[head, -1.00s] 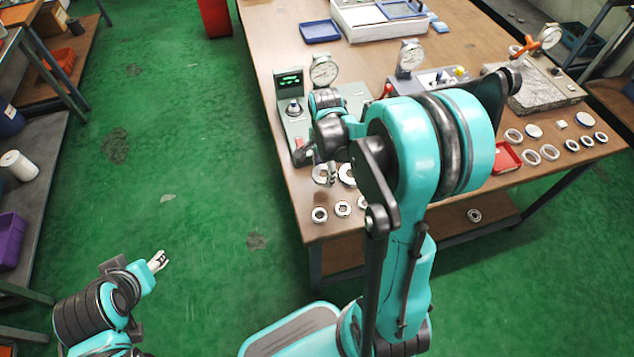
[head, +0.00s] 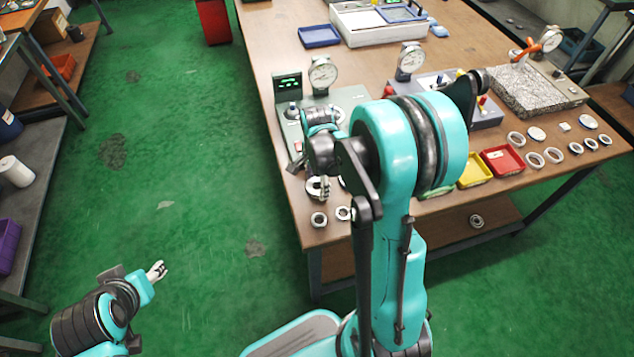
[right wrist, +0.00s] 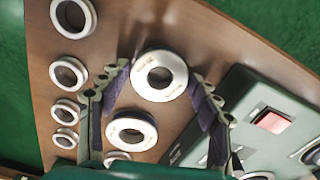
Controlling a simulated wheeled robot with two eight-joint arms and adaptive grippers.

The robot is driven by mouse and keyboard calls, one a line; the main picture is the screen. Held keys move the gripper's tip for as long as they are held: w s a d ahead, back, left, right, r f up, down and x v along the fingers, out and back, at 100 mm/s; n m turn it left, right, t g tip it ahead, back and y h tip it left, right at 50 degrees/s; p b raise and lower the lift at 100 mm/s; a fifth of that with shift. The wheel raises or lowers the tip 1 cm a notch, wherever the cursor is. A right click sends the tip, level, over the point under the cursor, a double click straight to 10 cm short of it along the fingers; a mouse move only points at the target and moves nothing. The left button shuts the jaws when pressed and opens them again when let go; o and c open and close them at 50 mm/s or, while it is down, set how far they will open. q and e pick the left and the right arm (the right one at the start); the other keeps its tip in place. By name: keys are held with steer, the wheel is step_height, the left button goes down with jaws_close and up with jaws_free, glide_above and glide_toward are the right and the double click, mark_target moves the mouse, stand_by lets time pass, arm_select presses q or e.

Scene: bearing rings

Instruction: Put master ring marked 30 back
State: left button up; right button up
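My right gripper (head: 322,188) points down at the front left of the table, over a steel ring (head: 313,186). In the right wrist view the gripper (right wrist: 160,76) is open, with one finger on each side of a thick ring (right wrist: 148,82). I cannot tell whether the fingers touch it. A second ring (right wrist: 119,122) lies just behind it, between the fingers. No marking is readable, so I cannot tell which ring is marked 30. My left gripper (head: 157,270) hangs over the floor, away from the table; its opening is too small to judge.
A grey-green gauge station (head: 290,125) with a lit display stands beside the right gripper. Small rings (head: 319,219) line the table's front edge. Yellow (head: 475,171) and red (head: 503,159) trays, more rings (head: 535,159) and a granite dial stand (head: 530,90) are to the right.

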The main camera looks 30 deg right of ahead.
steer(key=shift+r, duration=0.1)
steer(key=shift+r, duration=0.25)
step_height(320, 180, up, 11)
steer(key=p, duration=0.5)
steer(key=s+a+r+n+t, duration=0.7)
steer(key=s+a+n, duration=0.3)
steer(key=n, duration=0.8)
steer(key=shift+s+a+r, duration=0.35)
steer(key=shift+s+r, duration=0.05)
steer(key=shift+s, duration=0.15)
steer(key=shift+d, duration=0.1)
